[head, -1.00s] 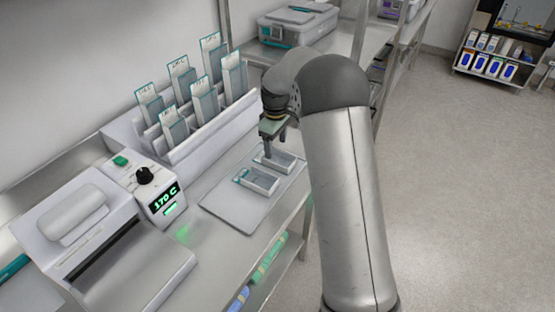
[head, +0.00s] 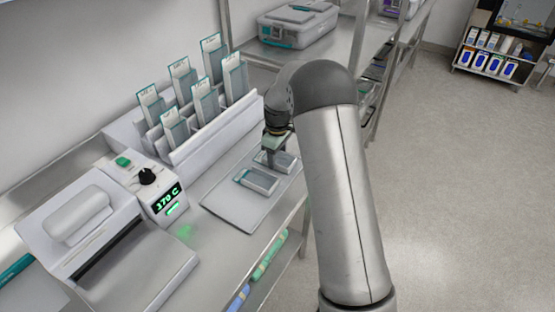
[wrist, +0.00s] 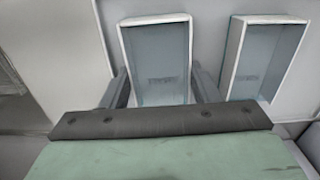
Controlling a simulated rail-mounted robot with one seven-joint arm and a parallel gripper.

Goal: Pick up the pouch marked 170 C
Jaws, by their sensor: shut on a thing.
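My gripper (head: 270,163) is low over a grey mat, at the farther of two small white-rimmed trays. In the wrist view its fingers (wrist: 162,88) stand on either side of this tray (wrist: 157,50), shut on it. The tray has a bluish, see-through inside with a faint mark I cannot read. The other tray (head: 259,181) lies beside it, nearer the sealer, and shows at the right in the wrist view (wrist: 262,58). Several upright teal-edged pouches (head: 234,75) stand in a white rack (head: 215,128). Their labels are too small to read, so I cannot tell which is marked 170 C.
A sealer with a display (head: 168,199) reading 170 C stands at the left of the bench. The grey mat (head: 228,208) has bare room at its front. A lidded grey box (head: 298,25) sits on the shelf behind.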

